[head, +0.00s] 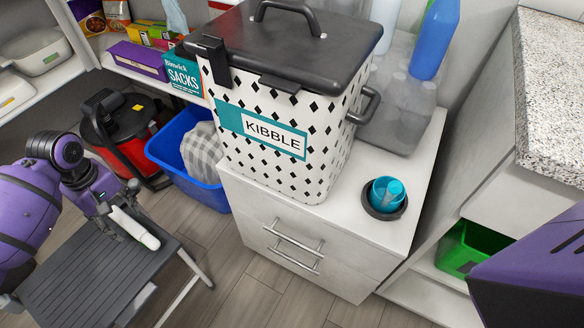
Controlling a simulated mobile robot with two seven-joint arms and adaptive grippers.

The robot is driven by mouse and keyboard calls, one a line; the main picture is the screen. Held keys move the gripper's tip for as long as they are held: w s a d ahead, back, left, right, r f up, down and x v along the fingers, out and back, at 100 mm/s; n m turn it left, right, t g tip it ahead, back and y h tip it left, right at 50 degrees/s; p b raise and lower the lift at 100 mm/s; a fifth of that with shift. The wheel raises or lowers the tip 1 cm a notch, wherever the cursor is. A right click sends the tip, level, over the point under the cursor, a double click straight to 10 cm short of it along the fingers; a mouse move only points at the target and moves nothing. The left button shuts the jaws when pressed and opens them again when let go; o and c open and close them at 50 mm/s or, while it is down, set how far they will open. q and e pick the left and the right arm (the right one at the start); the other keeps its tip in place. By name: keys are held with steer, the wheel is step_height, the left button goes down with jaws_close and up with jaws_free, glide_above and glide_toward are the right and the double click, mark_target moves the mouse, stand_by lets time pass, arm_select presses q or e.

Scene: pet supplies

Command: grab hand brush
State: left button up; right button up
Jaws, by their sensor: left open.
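A white, rounded, handle-like piece (136,229) shows at the left, just below my left gripper and over the grey slatted top of a step stool (70,285). It looks like the handle of the hand brush, but no bristles show, so I cannot be sure. My left gripper (121,208) is open, with its fingers close to the upper end of this piece. I cannot tell whether they touch it. My right gripper is out of view; only a purple part of my right arm shows at the lower right.
A kibble bin (265,135) and a teal cup (386,193) in a dark bowl stand on a white drawer cabinet (300,225). A blue tub (165,148) with checked cloth and a red-black vacuum (125,125) stand behind the stool. A green bin (470,250) sits right.

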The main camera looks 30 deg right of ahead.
mark_target(127, 222)
arm_select(q)
step_height(127, 222, down, 6)
steer(key=b, duration=0.3)
steer(key=shift+f, duration=0.25)
steer(key=shift+r, duration=0.15)
steer(key=shift+c, duration=0.6)
jaws_close()
